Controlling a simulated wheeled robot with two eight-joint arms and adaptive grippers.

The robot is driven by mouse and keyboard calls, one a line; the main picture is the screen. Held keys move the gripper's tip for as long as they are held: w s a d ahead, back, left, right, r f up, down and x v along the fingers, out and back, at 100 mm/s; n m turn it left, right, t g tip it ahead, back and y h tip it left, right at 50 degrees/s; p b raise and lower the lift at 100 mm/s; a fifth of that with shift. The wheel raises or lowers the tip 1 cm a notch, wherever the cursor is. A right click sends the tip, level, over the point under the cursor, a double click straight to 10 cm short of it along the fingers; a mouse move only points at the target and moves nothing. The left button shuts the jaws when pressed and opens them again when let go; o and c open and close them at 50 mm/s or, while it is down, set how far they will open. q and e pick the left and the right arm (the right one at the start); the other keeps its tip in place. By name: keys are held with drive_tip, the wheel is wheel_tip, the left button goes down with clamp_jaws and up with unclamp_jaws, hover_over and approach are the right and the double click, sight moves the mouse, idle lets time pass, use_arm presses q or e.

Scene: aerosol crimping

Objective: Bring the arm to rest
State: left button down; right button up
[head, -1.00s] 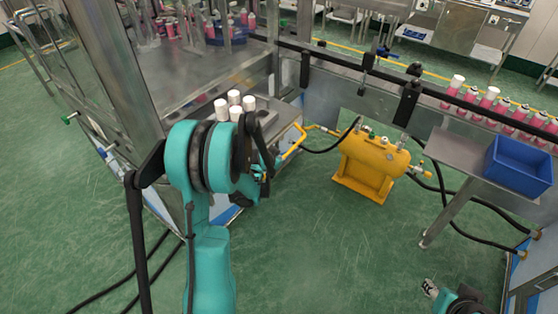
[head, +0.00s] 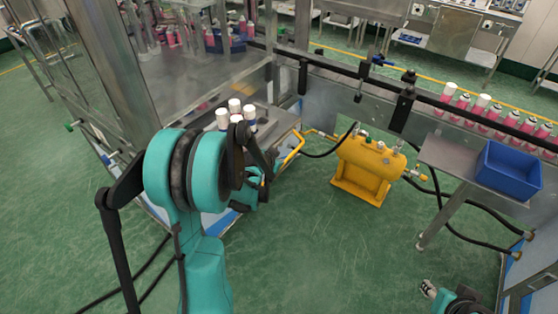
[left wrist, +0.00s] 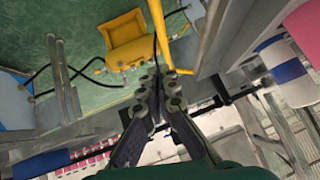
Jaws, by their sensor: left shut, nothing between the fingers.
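My left arm (head: 205,265) rises from the bottom of the head view, with its teal joint bent at centre left. My left gripper (left wrist: 160,85) is shut and empty in the left wrist view, its dark fingers together. In the head view it is partly hidden behind my arm, beside the small metal shelf. My right gripper (head: 428,288) shows only at the bottom right of the head view, over the green floor. It is too small to tell whether it is open or shut.
Several white-capped cans (head: 222,119) stand on the metal shelf (head: 283,122) close to my left gripper. A yellow tank (head: 368,168) with hoses stands on the floor. A blue bin (head: 510,170) sits on a side table (head: 450,160). Green floor between is clear.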

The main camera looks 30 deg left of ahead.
use_arm(q)
drive_tip(key=shift+d+p+v, duration=0.15)
drive_tip(key=shift+p+v, duration=0.15)
drive_tip(key=shift+v, duration=1.05)
drive_tip(key=shift+d+p+v, duration=0.15)
drive_tip(key=shift+p+v, duration=0.1)
drive_tip(key=shift+v, duration=1.15)
